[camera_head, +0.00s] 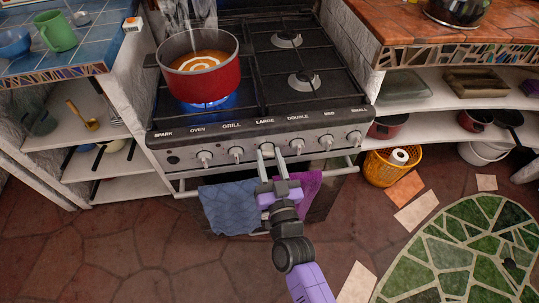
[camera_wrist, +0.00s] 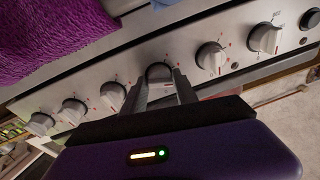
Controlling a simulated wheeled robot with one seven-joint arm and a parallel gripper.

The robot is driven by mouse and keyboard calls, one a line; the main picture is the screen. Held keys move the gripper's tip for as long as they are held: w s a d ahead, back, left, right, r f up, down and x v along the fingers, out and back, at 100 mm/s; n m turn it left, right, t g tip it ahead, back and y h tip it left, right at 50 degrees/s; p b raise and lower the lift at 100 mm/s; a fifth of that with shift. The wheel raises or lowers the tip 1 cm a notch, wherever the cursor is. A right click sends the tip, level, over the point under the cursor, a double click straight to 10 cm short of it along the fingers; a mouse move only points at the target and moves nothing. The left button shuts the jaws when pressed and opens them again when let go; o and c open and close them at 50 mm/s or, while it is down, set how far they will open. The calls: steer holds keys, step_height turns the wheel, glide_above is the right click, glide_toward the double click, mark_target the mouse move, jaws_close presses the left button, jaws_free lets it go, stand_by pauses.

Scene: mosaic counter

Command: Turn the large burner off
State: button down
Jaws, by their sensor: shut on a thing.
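The large burner's knob (camera_head: 267,148) is on the stove's front panel below the label LARGE. My gripper (camera_head: 269,160) has its two fingers on either side of this knob and is shut on it. In the wrist view the same knob (camera_wrist: 159,72) sits between the fingertips, partly hidden by them. A blue flame (camera_head: 208,103) burns on the front left burner, under a red pot (camera_head: 203,78) of steaming orange soup with a white swirl.
Other knobs flank the held one, close on the left (camera_head: 236,154) and right (camera_head: 297,146). Blue (camera_head: 228,205) and purple (camera_head: 308,187) towels hang from the oven rail below. A yellow basket (camera_head: 385,170) stands on the floor at right.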

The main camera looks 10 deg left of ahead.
steer(key=shift+f+m+h+p, duration=0.1)
steer(key=shift+m+h+p, duration=0.6)
steer(key=shift+m, duration=3.35)
steer(key=shift+m+h+p, duration=0.4)
steer(key=shift+m+h, duration=0.5)
steer(key=shift+m, duration=3.15)
steer(key=c, duration=1.2)
jaws_free()
steer(key=shift+f, duration=0.1)
steer(key=shift+o, duration=1)
steer(key=shift+a, duration=0.1)
steer(key=s+d, duration=0.1)
steer(key=s, duration=0.6)
steer(key=shift+s+d+f, duration=0.15)
steer(key=shift+s+f, duration=0.05)
steer(key=shift+s, duration=0.2)
